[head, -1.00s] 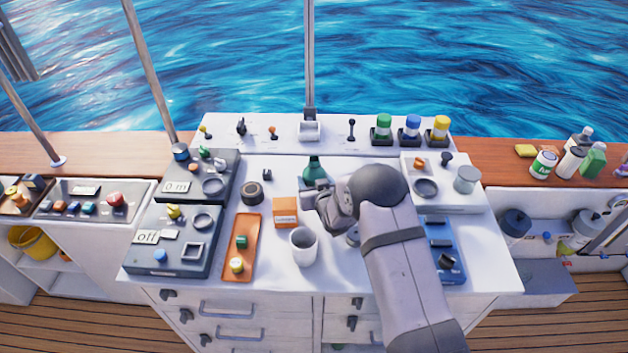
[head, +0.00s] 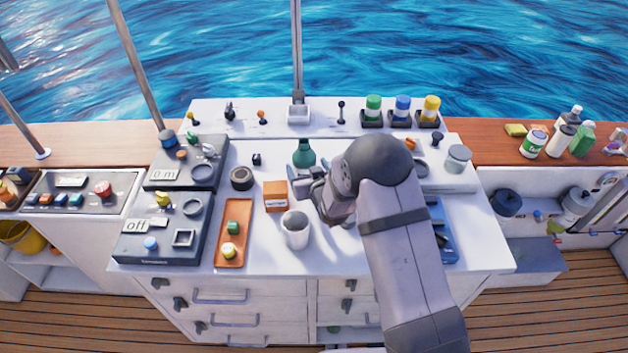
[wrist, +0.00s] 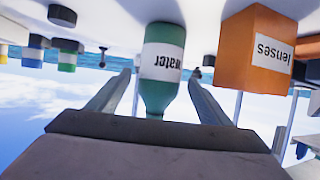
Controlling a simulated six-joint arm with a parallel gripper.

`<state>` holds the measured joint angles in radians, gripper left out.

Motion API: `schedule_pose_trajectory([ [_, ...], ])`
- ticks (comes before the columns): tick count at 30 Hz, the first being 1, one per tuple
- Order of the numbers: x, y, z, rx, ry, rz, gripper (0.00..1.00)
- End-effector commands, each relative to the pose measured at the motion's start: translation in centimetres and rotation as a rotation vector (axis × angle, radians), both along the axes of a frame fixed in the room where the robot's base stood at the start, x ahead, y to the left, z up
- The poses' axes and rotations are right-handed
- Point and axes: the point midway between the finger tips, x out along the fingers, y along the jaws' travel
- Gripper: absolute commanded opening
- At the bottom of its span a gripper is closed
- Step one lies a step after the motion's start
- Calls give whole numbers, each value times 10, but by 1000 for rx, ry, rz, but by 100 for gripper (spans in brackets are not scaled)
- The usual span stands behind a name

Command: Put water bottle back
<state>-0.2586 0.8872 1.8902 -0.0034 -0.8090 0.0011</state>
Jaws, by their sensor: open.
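The green water bottle (head: 304,155) stands upright on the white counter, behind my gripper (head: 297,181) in the head view. In the wrist view, which is upside down, the bottle (wrist: 161,85) shows its white "water" label. My gripper (wrist: 160,76) is open, with one finger to each side of the bottle in that picture. The fingers do not visibly touch it. I cannot tell how deep the bottle lies between them.
An orange "lenses" box (head: 275,196) stands close to the gripper, also seen in the wrist view (wrist: 256,50). A white cup (head: 295,231) is in front of it. A black ring (head: 241,178) lies left. Green, blue and yellow capped containers (head: 402,110) stand at the back right.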

Motion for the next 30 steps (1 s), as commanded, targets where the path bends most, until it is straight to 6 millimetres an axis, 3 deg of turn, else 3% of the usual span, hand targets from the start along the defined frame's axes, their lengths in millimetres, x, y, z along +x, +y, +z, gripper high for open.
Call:
schedule_pose_trajectory([
  [9,-42,-11,17,1,-2,0,73],
  [15,-59,-16,25,1,-2,0,73],
  [30,-69,-19,30,0,3,-1,73],
])
